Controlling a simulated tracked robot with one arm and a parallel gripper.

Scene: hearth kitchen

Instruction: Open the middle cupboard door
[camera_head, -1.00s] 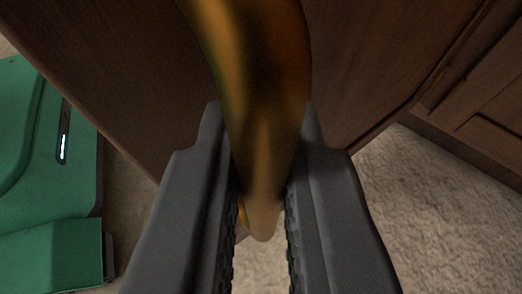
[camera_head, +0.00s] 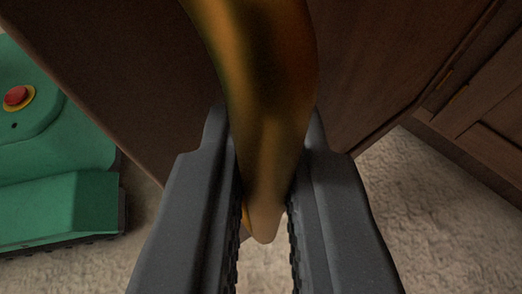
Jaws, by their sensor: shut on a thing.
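A curved brass handle (camera_head: 268,90) comes down from the top of the view and passes between the fingers of my gripper (camera_head: 266,190). My gripper is shut on the handle, with a dark finger on each side of it. Behind the handle is a dark brown wooden door (camera_head: 130,70), which fills much of the upper view at a slant. Its bottom edge runs down to a corner hidden behind my gripper. The handle's upper end is out of view.
Another dark wooden cupboard front (camera_head: 485,110) with panels stands at the right. Pale carpet-like floor (camera_head: 430,220) is clear at the lower right. My green tracked base shows at the left.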

